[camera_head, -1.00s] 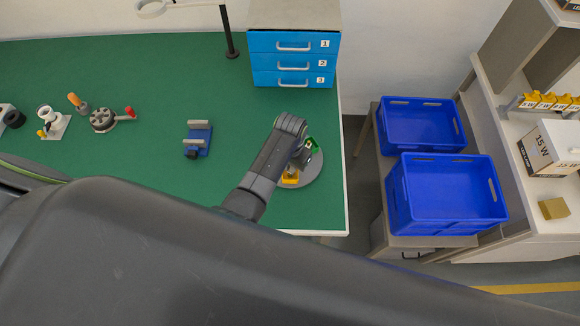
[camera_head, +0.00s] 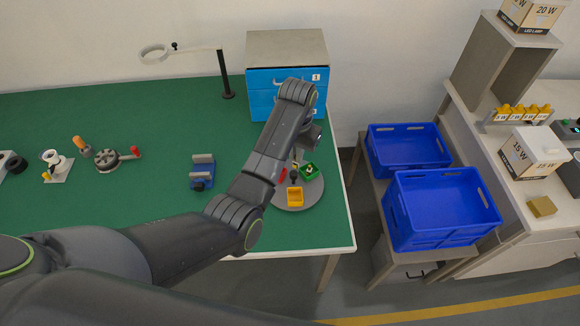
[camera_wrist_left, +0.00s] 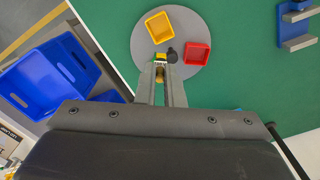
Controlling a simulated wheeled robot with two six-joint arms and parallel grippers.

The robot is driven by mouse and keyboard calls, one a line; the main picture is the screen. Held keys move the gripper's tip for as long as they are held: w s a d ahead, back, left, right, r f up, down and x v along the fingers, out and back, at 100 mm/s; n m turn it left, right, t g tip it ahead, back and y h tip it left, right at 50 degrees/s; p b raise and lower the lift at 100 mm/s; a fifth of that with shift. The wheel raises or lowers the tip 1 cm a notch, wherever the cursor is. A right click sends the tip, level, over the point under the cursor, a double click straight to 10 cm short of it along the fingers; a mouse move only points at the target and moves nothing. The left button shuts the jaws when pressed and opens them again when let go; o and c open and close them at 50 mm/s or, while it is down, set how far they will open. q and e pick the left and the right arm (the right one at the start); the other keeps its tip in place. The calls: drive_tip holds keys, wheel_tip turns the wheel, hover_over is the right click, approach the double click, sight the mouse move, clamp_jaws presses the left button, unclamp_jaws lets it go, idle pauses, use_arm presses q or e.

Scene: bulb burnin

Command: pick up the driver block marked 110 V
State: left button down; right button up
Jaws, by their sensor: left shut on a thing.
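My left gripper (camera_wrist_left: 161,75) is shut on a small yellowish block (camera_wrist_left: 160,60) with a pale face; any marking on it is too small to read. It holds the block over the grey round turntable (camera_wrist_left: 143,45), near a dark knob (camera_wrist_left: 172,55). In the head view my left gripper (camera_head: 297,166) is over the turntable (camera_head: 311,202), its tips partly hidden by the arm. A yellow bin (camera_head: 295,197) and a red bin (camera_wrist_left: 196,54) look empty. My right gripper is not in view.
The blue drawer unit (camera_head: 263,104) stands behind my left arm. A blue clamp (camera_head: 202,175) lies left of the turntable. Blue crates (camera_head: 440,210) stand right of the bench (camera_head: 140,120), across a gap. A magnifier lamp (camera_head: 226,80) stands at the back.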

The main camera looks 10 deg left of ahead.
use_arm(q)
drive_tip(key=shift+r, duration=2.3)
